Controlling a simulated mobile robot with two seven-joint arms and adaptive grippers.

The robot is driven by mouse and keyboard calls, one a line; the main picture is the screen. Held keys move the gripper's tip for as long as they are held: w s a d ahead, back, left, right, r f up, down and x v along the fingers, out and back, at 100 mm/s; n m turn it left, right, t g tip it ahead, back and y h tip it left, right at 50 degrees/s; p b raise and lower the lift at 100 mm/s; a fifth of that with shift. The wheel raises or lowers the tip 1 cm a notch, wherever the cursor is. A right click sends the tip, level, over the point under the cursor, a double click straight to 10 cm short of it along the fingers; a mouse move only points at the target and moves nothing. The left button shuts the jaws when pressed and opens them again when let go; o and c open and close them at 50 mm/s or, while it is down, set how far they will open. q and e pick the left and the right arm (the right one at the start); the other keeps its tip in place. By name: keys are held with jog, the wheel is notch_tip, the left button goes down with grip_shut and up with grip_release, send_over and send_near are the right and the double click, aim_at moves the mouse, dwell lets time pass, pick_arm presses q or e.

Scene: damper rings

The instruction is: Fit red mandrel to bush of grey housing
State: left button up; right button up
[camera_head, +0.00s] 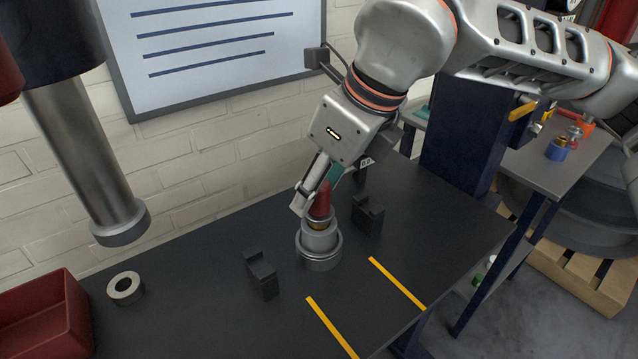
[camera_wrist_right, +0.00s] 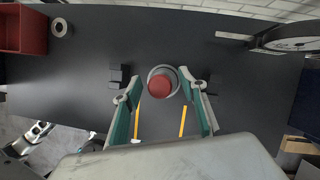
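The grey housing (camera_head: 319,256) stands upright on the dark bench, between two black blocks. A brassy bush rim (camera_head: 318,225) shows at its top. The red mandrel (camera_head: 322,203) stands upright on the bush, with its tapered end up; how deep it sits is hidden. In the right wrist view the mandrel (camera_wrist_right: 160,86) is a red disc inside the housing's grey ring (camera_wrist_right: 172,71). My right gripper (camera_head: 325,190) is over the housing with its fingers on either side of the mandrel. In the wrist view, gaps show between both fingers and the mandrel. My left gripper is not in view.
Black blocks (camera_head: 261,275) and (camera_head: 368,216) flank the housing. A press ram (camera_head: 122,222) hangs at the left above a grey ring (camera_head: 125,288). A red bin (camera_head: 45,315) stands at the left. A side table (camera_head: 545,180) stands at the right. The bench front with yellow lines is clear.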

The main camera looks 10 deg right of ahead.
jog(key=v, duration=1.2)
dwell(0.7)
